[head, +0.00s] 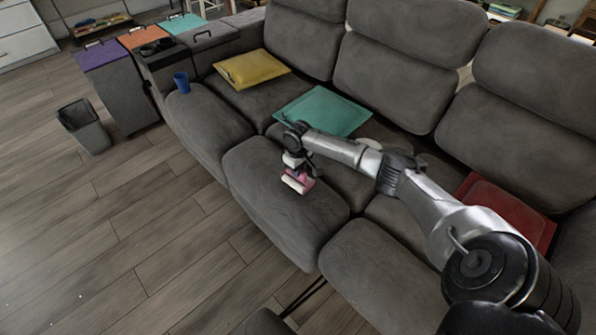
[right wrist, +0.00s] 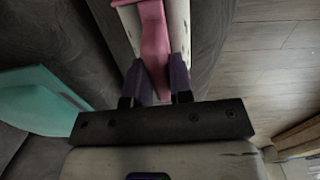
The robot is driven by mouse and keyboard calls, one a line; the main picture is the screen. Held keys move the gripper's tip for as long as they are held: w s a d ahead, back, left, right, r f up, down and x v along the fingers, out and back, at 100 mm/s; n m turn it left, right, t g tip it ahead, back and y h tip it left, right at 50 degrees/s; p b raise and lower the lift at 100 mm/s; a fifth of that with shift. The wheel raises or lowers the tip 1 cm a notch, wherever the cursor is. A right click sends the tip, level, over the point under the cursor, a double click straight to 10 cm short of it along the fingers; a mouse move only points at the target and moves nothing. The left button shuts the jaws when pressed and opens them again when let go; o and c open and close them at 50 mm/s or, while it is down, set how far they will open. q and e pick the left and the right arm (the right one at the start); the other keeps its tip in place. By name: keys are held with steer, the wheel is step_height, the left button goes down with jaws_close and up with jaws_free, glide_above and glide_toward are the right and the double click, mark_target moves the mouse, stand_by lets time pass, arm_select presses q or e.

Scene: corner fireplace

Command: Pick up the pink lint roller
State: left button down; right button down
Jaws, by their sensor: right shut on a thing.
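The pink lint roller (head: 298,181) has a white roll and a pink handle. In the head view it is at the sofa's middle footrest cushion, under my right gripper (head: 298,170). In the right wrist view the pink part of the lint roller (right wrist: 154,40) runs between the two fingers of my right gripper (right wrist: 159,78), with white on both sides. The fingers are shut on it. I cannot tell whether the lint roller touches the cushion. My left gripper is not in view.
The grey sofa (head: 285,215) holds a teal cushion (head: 325,112), a yellow cushion (head: 250,68) and a red cushion (head: 505,208). A blue cup (head: 182,82) stands on its left part. A bin (head: 84,126) is on the floor, which is clear at lower left.

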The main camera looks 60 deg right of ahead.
steer(key=s+d+r+p, duration=0.5)
steer(key=s+r, duration=0.3)
steer(key=s, duration=0.2)
steer(key=shift+s+d+p, duration=0.15)
steer(key=shift+s+p, duration=0.05)
steer(key=shift+p, duration=0.65)
